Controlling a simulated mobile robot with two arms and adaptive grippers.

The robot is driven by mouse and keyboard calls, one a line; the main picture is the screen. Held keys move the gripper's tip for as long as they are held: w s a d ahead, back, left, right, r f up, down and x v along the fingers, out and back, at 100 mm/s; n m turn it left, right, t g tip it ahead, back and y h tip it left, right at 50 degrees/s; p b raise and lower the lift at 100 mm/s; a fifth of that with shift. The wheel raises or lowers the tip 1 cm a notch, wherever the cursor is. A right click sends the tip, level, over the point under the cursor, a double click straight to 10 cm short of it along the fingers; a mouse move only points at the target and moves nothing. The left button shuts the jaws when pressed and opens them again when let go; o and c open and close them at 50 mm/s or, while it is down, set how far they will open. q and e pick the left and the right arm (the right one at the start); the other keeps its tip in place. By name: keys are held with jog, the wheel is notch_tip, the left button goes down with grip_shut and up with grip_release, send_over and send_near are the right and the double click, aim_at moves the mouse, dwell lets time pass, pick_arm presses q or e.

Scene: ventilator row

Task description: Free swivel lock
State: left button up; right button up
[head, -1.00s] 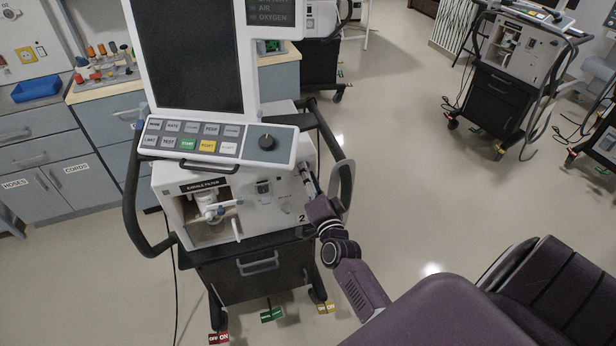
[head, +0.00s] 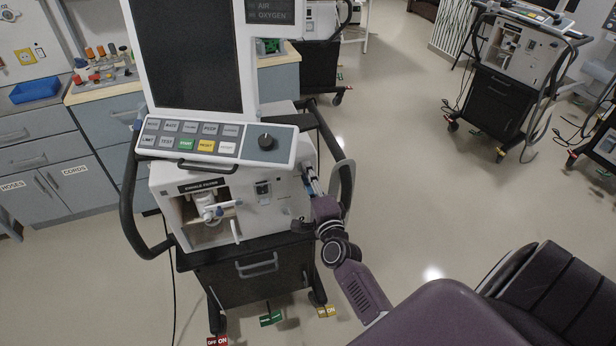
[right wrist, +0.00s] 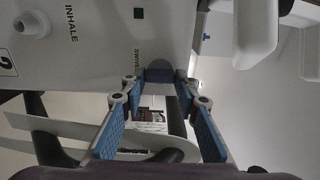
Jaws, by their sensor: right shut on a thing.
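The ventilator (head: 276,205) stands on its dark cart in the middle of the head view. My right gripper (head: 309,178) is at the right side of its white housing, its fingertips partly hidden. In the right wrist view, the blue-padded fingers of the right gripper (right wrist: 160,78) reach to the panel edge beside a partly covered label starting "SWIV". They are shut on a small dark part there, taken as the swivel lock (right wrist: 160,74). The fingers cover most of it, so its position is unclear. My left gripper is not in view.
A black handle rail (head: 338,160) curves round the ventilator's right side, close to my wrist. Coloured tags (head: 271,318) hang at the cart's feet. Drawers (head: 50,160) stand at the left, and another ventilator (head: 505,80) at the back right.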

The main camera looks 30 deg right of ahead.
dwell(0.3)
jog(key=o, duration=1.1)
jog(key=shift+o, duration=0.2)
jog(key=shift+s, duration=0.1)
jog(key=v, duration=1.2)
jog(key=shift+a+f, duration=0.1)
jog(key=s+a+f+n+g+y, duration=0.2)
jog(key=s+a+f+n, duration=0.15)
jog(key=f, duration=0.65)
jog(key=s+a+f+n+g+y, duration=0.1)
jog(key=s+a+f+n+g, duration=0.3)
jog(key=f, duration=0.6)
jog(key=s+a+f+n+g+y, duration=0.15)
jog(key=a+f+n, duration=0.3)
jog(key=f, duration=0.65)
jog(key=s+a+f+n+g+y, duration=0.15)
jog(key=s+f+n+g, duration=0.35)
jog(key=s+f, duration=0.85)
jog(key=s+d+f+n+g, duration=0.1)
jog(key=s+f+n+g, duration=0.1)
jog(key=s, duration=0.7)
jog(key=s+d+f+n+g, duration=0.1)
jog(key=s+d+f+n, duration=0.1)
jog(key=s+n, duration=0.3)
jog(key=s+f, duration=0.1)
jog(key=s, duration=0.2)
jog(key=shift+s+g+h, duration=0.35)
jog(key=shift+s+h, duration=0.05)
